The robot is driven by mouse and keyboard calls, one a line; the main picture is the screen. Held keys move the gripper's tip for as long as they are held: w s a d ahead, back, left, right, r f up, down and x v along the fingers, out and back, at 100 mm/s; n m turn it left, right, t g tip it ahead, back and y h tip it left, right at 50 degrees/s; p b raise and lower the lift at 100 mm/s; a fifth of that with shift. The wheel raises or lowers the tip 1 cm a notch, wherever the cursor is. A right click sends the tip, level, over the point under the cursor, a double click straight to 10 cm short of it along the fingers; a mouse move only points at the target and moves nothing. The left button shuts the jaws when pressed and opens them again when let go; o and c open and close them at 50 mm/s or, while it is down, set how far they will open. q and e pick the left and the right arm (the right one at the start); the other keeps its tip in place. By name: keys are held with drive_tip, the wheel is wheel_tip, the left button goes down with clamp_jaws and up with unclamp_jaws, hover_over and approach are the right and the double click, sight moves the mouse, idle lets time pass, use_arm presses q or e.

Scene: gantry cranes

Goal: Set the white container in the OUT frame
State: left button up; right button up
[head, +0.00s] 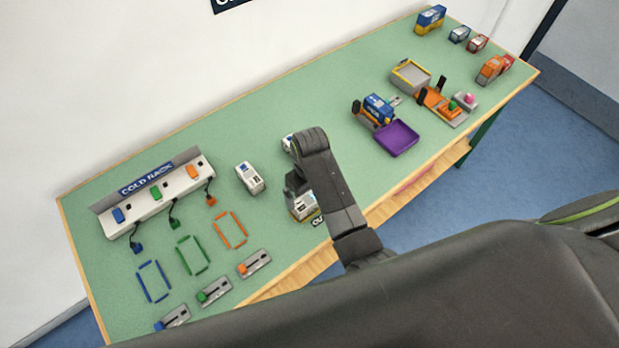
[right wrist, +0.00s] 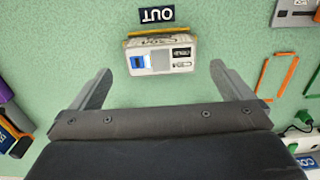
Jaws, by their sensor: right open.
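A white container (head: 303,209) with a blue mark stands by the front edge of the table, partly hidden by my right arm in the head view. In the right wrist view this white container (right wrist: 162,57) lies just ahead of my open fingers, with a gap on both sides. The dark OUT label (right wrist: 157,14) is right beside it, and shows partly in the head view (head: 317,221). My right gripper (head: 296,188) is open and empty, close to the container. My left gripper is not in view.
Another white container (head: 250,178) stands to the left. The cold rack (head: 155,190) is at the far left, with blue, green and orange frames (head: 231,230) and sliders before it. A purple tray (head: 396,138) and toy vehicles (head: 494,69) are to the right.

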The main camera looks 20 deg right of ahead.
sight(312, 202)
wheel_tip(312, 202, up, 6)
drive_tip(key=shift+f, duration=0.1)
idle(0.6)
drive_tip(key=s+d+f+m+t, duration=0.2)
drive_tip(key=s+d+m, duration=0.1)
drive_tip(key=s+d, duration=0.9)
drive_tip(key=s+d+r+m+t+h, duration=0.1)
drive_tip(key=s+d+r, duration=0.15)
drive_tip(key=s, duration=0.35)
drive_tip(key=s+d+r+m+t+h, duration=0.1)
drive_tip(key=s+d+r, duration=0.15)
drive_tip(key=s, duration=0.25)
wheel_tip(312, 202, down, 28)
drive_tip(key=d+g+b, duration=0.1)
drive_tip(key=g+b, duration=0.1)
drive_tip(key=b, duration=0.2)
drive_tip(key=s+a+f+y+b, duration=0.1)
drive_tip(key=s+f+b, duration=0.1)
drive_tip(key=s+f, duration=1.3)
wheel_tip(312, 202, down, 3)
drive_tip(key=shift+s+f+g, duration=0.15)
drive_tip(key=shift+s+g, duration=0.1)
drive_tip(key=shift+g, duration=0.15)
